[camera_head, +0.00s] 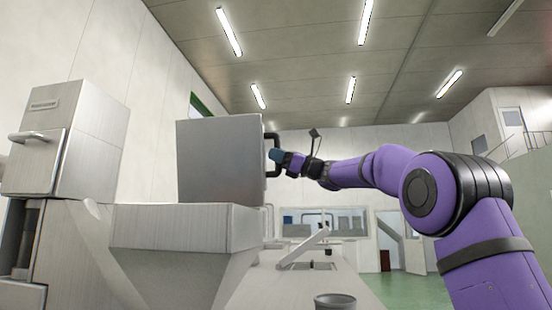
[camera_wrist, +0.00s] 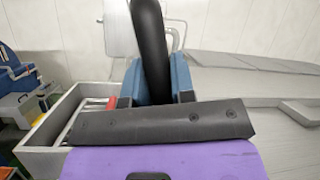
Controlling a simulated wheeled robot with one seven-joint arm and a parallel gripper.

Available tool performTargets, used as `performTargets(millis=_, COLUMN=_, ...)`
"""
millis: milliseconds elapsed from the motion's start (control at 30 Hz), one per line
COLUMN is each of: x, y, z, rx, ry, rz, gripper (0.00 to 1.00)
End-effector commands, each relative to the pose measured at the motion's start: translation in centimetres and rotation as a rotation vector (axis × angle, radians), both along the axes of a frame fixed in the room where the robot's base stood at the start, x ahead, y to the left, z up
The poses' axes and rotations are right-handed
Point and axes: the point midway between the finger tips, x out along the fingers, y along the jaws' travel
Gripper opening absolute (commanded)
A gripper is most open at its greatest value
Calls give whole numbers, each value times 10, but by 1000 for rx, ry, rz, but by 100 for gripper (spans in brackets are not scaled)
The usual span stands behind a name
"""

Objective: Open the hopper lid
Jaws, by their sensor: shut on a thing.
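The hopper (camera_head: 165,270) is a pale grey metal funnel at the lower left in the head view. Its grey lid (camera_head: 220,160) stands raised, about upright, above the hopper's rim. A black bar handle (camera_head: 271,137) is on the lid's right side. My gripper (camera_head: 275,156) reaches in from the right at the handle. In the wrist view the dark handle (camera_wrist: 150,40) runs between the blue fingers of my gripper (camera_wrist: 157,85), which is shut on it. The inside of the hopper is hidden in the head view.
A grey machine cabinet (camera_head: 65,140) with its own handle stands at the left. A long counter (camera_head: 300,285) with a tilted lever (camera_head: 305,248) and a dark round pot (camera_head: 335,301) lies below my arm. Green floor (camera_head: 425,290) is clear at the right.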

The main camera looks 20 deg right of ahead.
Motion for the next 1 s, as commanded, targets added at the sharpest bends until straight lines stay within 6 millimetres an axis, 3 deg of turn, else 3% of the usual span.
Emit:
performTargets(millis=300, x=13, y=-8, z=3, rx=45, ry=76, rz=-1, gripper=0)
performTargets(millis=767, x=14, y=-9, z=3, rx=48, ry=86, rz=0, gripper=0)
performTargets(millis=800, x=14, y=-8, z=3, rx=48, ry=86, rz=0, gripper=32)
performTargets(millis=867, x=14, y=-8, z=3, rx=47, ry=86, rz=-1, gripper=46)
performTargets(millis=1000, x=14, y=-8, z=3, rx=48, ry=85, rz=0, gripper=48)
